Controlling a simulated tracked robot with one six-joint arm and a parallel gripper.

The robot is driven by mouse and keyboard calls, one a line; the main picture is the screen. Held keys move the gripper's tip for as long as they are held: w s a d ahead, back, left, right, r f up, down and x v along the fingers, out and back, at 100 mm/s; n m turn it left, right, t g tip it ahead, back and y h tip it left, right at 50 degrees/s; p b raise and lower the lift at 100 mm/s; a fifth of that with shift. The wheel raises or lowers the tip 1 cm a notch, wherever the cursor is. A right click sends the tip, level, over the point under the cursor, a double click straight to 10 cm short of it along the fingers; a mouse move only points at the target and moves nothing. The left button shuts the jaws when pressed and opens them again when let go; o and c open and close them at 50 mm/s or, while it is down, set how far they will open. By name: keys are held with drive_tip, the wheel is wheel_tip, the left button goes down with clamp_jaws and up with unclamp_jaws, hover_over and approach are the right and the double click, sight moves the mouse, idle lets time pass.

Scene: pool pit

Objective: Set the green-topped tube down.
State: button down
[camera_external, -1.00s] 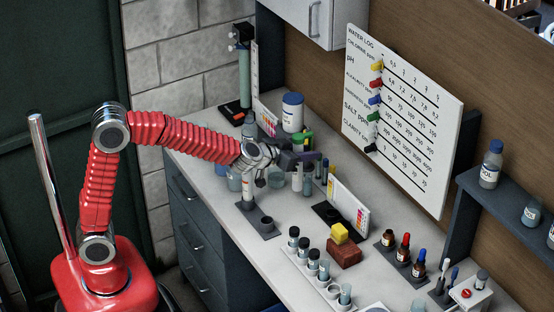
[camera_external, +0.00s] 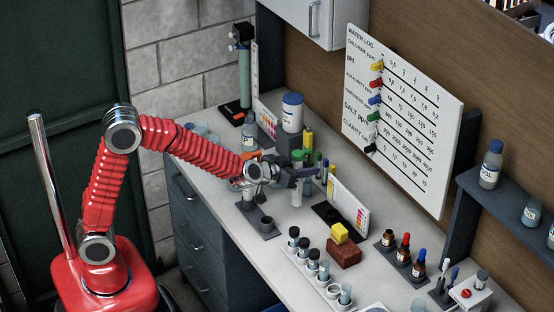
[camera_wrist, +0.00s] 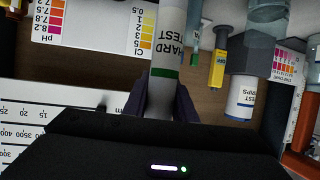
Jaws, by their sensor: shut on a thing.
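The green-topped tube (camera_external: 297,193) is a pale tube with a green cap. In the external view it stands upright over the bench, its lower end close to the surface; I cannot tell whether it touches. My gripper (camera_external: 298,174) is shut around its upper part, just below the cap. In the wrist view the tube (camera_wrist: 170,45) shows "HARD TEST" lettering and a green band between the dark fingers (camera_wrist: 165,103). The fingers hide part of the tube.
A dark holder with an upright tube (camera_external: 248,190) and empty socket (camera_external: 267,224) stands left. A dark tray (camera_external: 326,212) and colour chart (camera_external: 348,203) are right. Yellow-topped and blue-topped items stand close behind. A vial rack (camera_external: 310,272) is in front.

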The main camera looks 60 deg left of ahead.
drive_tip(key=shift+f, duration=1.95)
drive_tip(key=c, duration=1.5)
unclamp_jaws()
drive_tip(key=shift+o, duration=0.2)
drive_tip(key=v, duration=1.2)
